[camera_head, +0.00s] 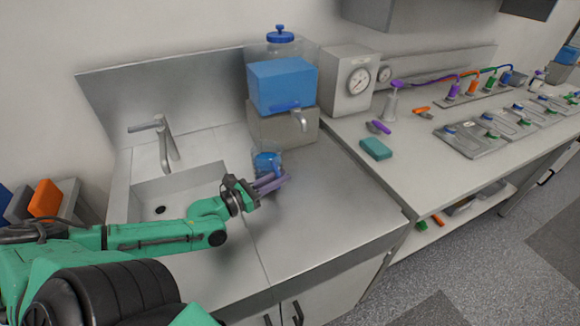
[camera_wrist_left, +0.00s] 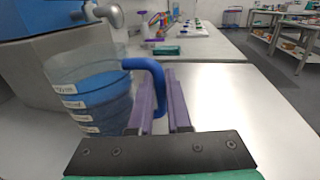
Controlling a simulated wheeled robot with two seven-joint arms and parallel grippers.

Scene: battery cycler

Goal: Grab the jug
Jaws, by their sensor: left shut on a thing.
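The jug (camera_wrist_left: 88,95) is clear with white labels, blue in its lower part, and has a blue handle (camera_wrist_left: 146,66). It stands upright, left of my left gripper (camera_wrist_left: 163,95) in the left wrist view. The gripper's purple fingers are shut on the handle. In the head view the jug (camera_head: 267,163) is small and partly hidden behind the left gripper (camera_head: 272,181), on the steel counter below the dispenser tap. I cannot tell whether its base touches the counter. My right gripper is not in view.
A dispenser with a blue tank (camera_head: 282,86) and metal tap (camera_head: 300,121) stands behind the jug. A sink (camera_head: 185,185) with a faucet (camera_head: 165,140) lies to the left. The steel counter (camera_head: 335,205) is clear to the right. A teal block (camera_head: 376,149) and a dial box (camera_head: 347,80) are farther right.

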